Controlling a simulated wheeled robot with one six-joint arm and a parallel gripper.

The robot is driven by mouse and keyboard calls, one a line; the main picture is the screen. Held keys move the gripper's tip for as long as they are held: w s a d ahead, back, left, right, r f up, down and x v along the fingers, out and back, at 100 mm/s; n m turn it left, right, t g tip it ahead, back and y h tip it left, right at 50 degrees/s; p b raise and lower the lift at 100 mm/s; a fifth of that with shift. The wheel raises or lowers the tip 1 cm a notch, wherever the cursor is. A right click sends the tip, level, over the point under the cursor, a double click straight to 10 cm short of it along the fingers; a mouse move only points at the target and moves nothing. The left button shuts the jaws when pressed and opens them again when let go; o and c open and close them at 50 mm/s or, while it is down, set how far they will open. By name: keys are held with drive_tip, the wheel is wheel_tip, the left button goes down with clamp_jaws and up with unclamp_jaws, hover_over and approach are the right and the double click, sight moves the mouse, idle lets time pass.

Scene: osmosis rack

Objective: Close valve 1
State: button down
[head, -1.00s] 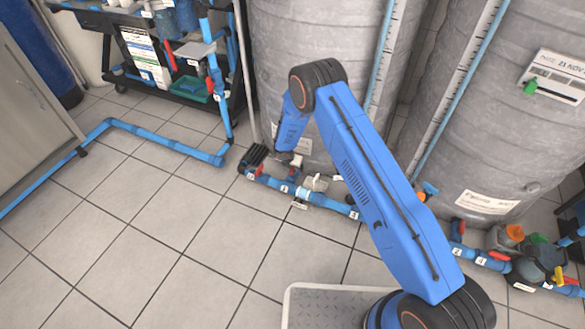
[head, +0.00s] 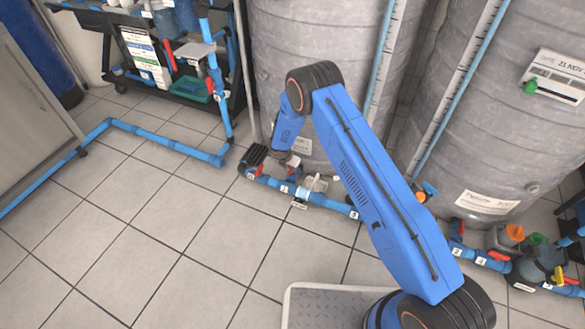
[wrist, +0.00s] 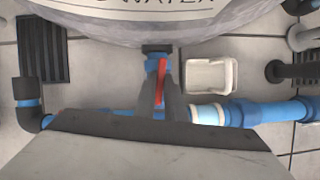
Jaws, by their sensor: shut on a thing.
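A valve with a red lever handle (wrist: 160,80) sits on a short blue branch pipe running toward the tank in the wrist view. My gripper (wrist: 161,97) is around that handle, with a grey finger on each side, shut on it. The handle lies nearly in line with the branch, tilted slightly. In the head view my gripper (head: 292,168) is low at the floor pipe by the left tank, and it hides most of this valve. I cannot read a number on the valve in the wrist view.
A blue floor pipe (head: 335,206) with numbered labels runs along the tank bases. A white open box (wrist: 210,75) stands right of the valve. A black grate (wrist: 42,50) and black elbow (wrist: 30,105) are to its left. The large tank (head: 320,75) stands close behind. Tiled floor in front is clear.

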drive_tip(key=m+g+h, duration=0.1)
drive_tip(key=m, duration=0.2)
drive_tip(key=m+g+h, duration=0.1)
drive_tip(key=m, duration=0.3)
drive_tip(key=shift+w+a, duration=0.15)
drive_tip(key=m+g, duration=0.1)
drive_tip(key=m, duration=0.2)
drive_tip(key=shift+w+m, duration=0.1)
drive_tip(key=shift+m, duration=0.3)
drive_tip(key=shift+w+m+g, duration=0.1)
drive_tip(key=shift+m+g, duration=0.8)
drive_tip(key=shift+m, duration=0.9)
drive_tip(key=c, duration=1.8)
unclamp_jaws()
drive_tip(key=shift+a+r, duration=0.1)
drive_tip(key=v, duration=1.7)
drive_tip(key=shift+w+a, duration=0.1)
